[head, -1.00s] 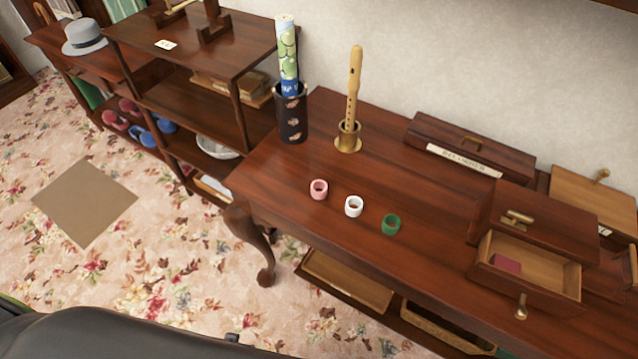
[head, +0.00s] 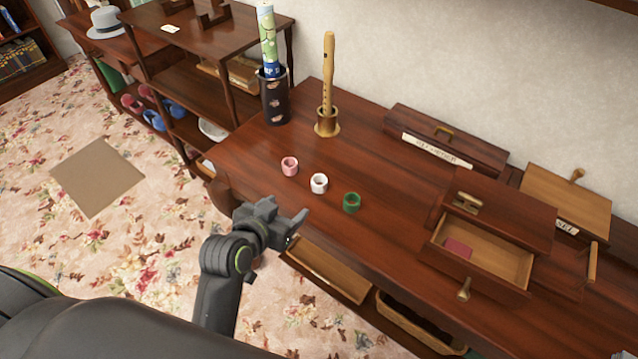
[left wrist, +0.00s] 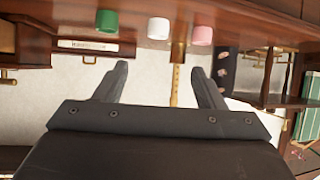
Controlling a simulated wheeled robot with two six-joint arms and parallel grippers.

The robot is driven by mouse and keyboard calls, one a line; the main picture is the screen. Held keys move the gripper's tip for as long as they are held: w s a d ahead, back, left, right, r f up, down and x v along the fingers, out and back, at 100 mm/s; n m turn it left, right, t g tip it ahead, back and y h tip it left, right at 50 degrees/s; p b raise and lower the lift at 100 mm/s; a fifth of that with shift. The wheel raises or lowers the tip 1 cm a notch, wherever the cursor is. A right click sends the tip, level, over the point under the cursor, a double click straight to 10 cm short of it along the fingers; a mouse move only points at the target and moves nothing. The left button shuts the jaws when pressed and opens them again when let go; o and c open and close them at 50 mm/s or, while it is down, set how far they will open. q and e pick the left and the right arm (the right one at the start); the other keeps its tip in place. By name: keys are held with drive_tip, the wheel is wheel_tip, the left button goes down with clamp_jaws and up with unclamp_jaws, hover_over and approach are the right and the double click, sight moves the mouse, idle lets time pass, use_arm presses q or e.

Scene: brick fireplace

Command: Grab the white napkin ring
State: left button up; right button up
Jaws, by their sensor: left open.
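The white napkin ring (head: 319,183) stands on the wooden table between a pink ring (head: 289,166) and a green ring (head: 352,202). My left gripper (head: 288,212) is open and empty, in front of the table's near edge and short of the rings. In the left wrist view the picture is upside down. The white ring (left wrist: 158,28) shows there at the top, beyond the open fingers (left wrist: 162,80), between the green ring (left wrist: 106,21) and the pink ring (left wrist: 202,36). My right gripper is not in view.
A recorder (head: 328,75) stands in a wooden holder behind the rings, with a dark cylinder (head: 275,100) to its left. A box with an open drawer (head: 490,255) is at the right. The table top (head: 390,190) around the rings is clear.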

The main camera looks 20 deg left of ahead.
use_arm(q)
approach(317, 184)
drive_tip(key=x, duration=0.5)
drive_tip(key=shift+a+r+p, duration=0.1)
drive_tip(key=shift+a+p, duration=0.05)
drive_tip(key=shift+p, duration=0.15)
drive_tip(key=shift+p+x, duration=0.3)
drive_tip(key=shift+x, duration=2.35)
drive_tip(key=shift+s, duration=0.1)
drive_tip(key=c, duration=1.1)
drive_tip(key=shift+o, duration=0.2)
